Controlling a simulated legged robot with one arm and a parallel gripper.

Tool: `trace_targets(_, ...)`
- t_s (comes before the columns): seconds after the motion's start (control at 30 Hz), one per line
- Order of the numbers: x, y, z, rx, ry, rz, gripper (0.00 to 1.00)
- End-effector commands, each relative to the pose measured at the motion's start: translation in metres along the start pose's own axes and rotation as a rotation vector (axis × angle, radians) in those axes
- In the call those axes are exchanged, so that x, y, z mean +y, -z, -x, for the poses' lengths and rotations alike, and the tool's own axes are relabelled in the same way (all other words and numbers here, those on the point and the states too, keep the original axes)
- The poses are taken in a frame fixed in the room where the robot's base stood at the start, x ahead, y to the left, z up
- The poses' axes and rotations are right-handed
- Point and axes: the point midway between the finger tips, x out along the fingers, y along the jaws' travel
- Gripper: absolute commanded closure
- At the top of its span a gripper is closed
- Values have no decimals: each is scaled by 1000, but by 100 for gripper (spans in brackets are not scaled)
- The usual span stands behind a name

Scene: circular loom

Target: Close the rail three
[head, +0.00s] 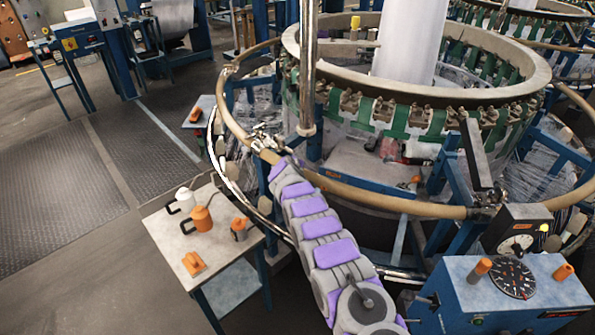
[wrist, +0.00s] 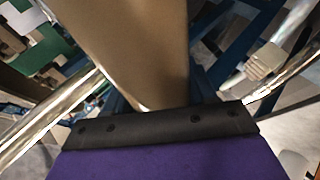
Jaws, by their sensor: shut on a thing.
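A tan curved rail (head: 370,197) runs around the front of the circular loom (head: 330,80). No number shows on it, so I cannot tell from marks which rail is three. My purple and grey arm reaches up from the bottom of the head view. My gripper (head: 268,152) is at the rail's left front, beside a metal fitting, and is shut on the rail. In the wrist view the tan rail (wrist: 135,45) rises from behind the dark finger edge (wrist: 160,126) of my gripper. The contact itself is hidden there.
A small table (head: 165,232) with orange and white cans stands left of my arm. A blue control box (head: 455,300) with a dial stands at the right. A vertical metal post (head: 308,70) rises beside the loom. The floor at left is clear.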

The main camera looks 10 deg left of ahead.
Motion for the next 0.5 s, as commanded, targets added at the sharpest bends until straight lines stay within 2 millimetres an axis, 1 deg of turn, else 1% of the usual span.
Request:
trace_targets(0.03, -12, -1, -4, -5, 16, 6, 99)
trace_targets(0.23, -15, -2, -6, -8, 22, 5, 99)
trace_targets(0.27, -15, -3, -6, -9, 23, 5, 43)
trace_targets(0.47, -15, -3, -6, -9, 23, 5, 24)
trace_targets(0.5, -15, -4, -6, -9, 22, 4, 24)
